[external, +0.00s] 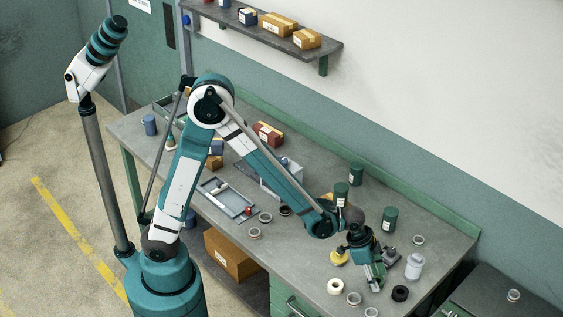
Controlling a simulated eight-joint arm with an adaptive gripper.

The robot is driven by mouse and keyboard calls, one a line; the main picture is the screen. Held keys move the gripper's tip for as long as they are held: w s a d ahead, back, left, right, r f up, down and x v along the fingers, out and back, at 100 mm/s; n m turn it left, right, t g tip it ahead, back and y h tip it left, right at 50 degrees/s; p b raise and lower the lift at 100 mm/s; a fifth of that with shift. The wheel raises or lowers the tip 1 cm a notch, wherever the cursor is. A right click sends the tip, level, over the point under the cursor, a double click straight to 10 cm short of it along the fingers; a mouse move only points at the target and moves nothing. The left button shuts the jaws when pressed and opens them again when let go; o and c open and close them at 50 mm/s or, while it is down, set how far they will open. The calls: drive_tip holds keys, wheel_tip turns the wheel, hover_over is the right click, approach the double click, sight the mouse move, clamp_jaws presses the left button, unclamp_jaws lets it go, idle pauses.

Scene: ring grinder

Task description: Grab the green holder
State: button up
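My gripper (373,274) is low over the right part of the grey workbench (300,262), pointing down. Green parts show at its fingers, and I cannot tell whether they are the fingers or a green holder between them. Whether it is open or shut is too small to tell. Dark green cylinders stand behind it: one at the back (356,172), one nearer my forearm (341,195) and one to the right (389,218). I cannot tell whether any of these is the green holder.
Close to my gripper are a grey-white bottle (414,266), a black ring (400,293), a white ring (335,286) and a yellow item (339,257). A grey tray (226,199) and a red-brown box (267,133) lie further left. A shelf with boxes (280,24) hangs on the wall.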

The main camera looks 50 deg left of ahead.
drive_tip(key=c, duration=0.5)
drive_tip(key=shift+r, duration=0.1)
drive_tip(key=shift+r+p, duration=0.7)
drive_tip(key=shift+r, duration=4.2)
